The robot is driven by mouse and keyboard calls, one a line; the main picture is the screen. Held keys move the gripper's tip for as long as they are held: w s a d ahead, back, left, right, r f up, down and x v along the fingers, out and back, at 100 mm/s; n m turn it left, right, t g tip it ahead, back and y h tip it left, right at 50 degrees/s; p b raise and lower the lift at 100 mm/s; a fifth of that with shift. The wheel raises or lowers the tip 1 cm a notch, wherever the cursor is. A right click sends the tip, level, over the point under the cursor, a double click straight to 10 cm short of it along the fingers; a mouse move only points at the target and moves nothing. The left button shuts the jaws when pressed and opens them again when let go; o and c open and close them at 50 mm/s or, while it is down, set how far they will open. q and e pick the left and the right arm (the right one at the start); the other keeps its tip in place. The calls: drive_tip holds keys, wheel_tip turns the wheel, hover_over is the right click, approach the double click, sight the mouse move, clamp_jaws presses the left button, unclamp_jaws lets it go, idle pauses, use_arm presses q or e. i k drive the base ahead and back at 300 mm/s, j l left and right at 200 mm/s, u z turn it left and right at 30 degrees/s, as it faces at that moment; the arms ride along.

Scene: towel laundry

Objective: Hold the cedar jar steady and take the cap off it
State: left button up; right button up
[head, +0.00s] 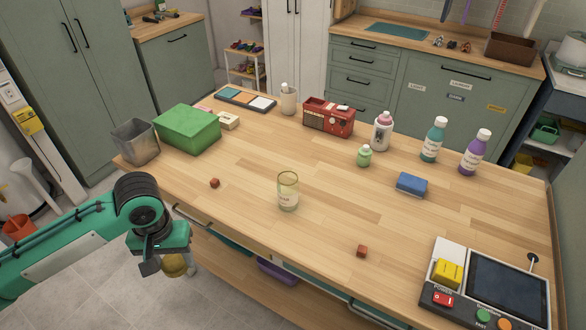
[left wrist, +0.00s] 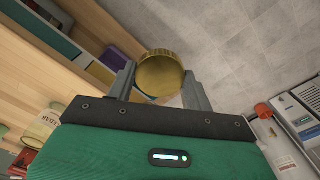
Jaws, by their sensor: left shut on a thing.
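The cedar jar (head: 288,192) is a clear, greenish glass jar with a pale label, standing upright on the wooden table. Its mouth is uncovered and nothing touches it. My left gripper (head: 163,264) is past the table's near left edge, low over the floor and well away from the jar. It is shut on a round gold cap (left wrist: 160,74), which sits between both fingers in the left wrist view. In the head view the cap (head: 176,265) is partly hidden by the gripper. My right gripper is not in view.
A control panel (head: 490,290) sits front right. The wood around the jar is clear.

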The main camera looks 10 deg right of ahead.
sight(288, 182)
drive_tip(key=i+j+z, duration=0.3)
drive_tip(key=i+j, duration=0.7)
drive_tip(key=z, duration=1.95)
